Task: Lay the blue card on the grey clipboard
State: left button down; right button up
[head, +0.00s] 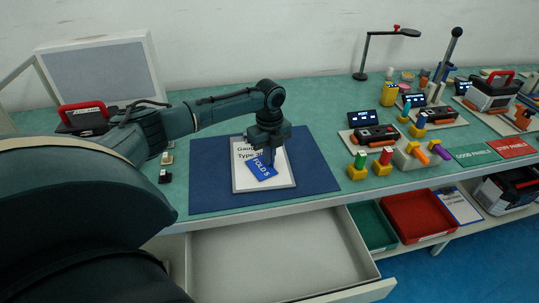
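The blue card (260,172) with white lettering shows over the white sheet on the grey clipboard (265,189), turned at an angle to it. I cannot tell whether it rests on the sheet or hangs just above it. The clipboard lies on a dark blue mat, and its sheet has printed text partly covered by my gripper. My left gripper (270,156) points down at the upper right edge of the card. Its fingertips are small and dark, so I cannot tell whether they are shut on the card. My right gripper is not in view.
The dark blue mat (315,178) has free room around the clipboard. An open, empty drawer (275,262) juts out below the table. Test devices and coloured plugs stand on the right. Green (371,228) and red (418,216) trays sit on the lower shelf.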

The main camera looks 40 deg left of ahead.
pick_arm(q)
jog(key=shift+f, duration=0.1)
jog(key=c, duration=1.7)
grip_release()
notch_tip(320, 180, up, 12)
jog(key=shift+r, duration=0.2)
